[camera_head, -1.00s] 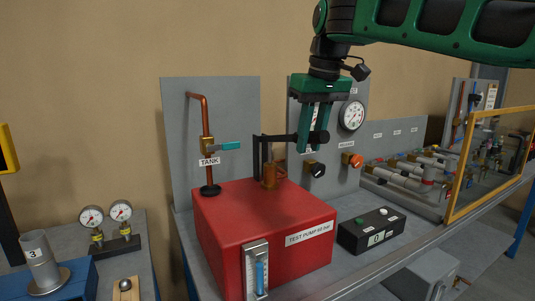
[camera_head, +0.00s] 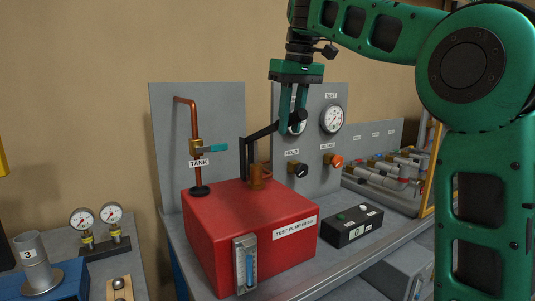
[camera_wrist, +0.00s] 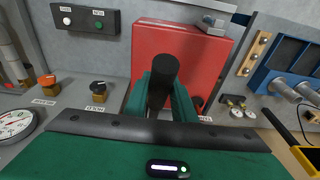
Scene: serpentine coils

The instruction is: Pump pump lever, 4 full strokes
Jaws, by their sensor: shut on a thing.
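The black pump lever (camera_head: 262,134) is hinged beside the brass pump body (camera_head: 258,176) on top of the red test pump box (camera_head: 230,210). The lever slopes up to the right, toward my gripper (camera_head: 292,130). My gripper points down with its green fingers shut on the lever's outer end. In the wrist view the dark lever end (camera_wrist: 163,78) stands between the fingers (camera_wrist: 162,105), with the red box (camera_wrist: 205,65) behind. The fingers hide part of the lever grip.
A copper pipe with a turquoise tank valve handle (camera_head: 213,148) stands left of the lever. A black knob (camera_head: 298,170), an orange knob (camera_head: 337,160) and a round gauge (camera_head: 332,119) are on the panel to the right. A black counter box (camera_head: 360,229) sits on the bench.

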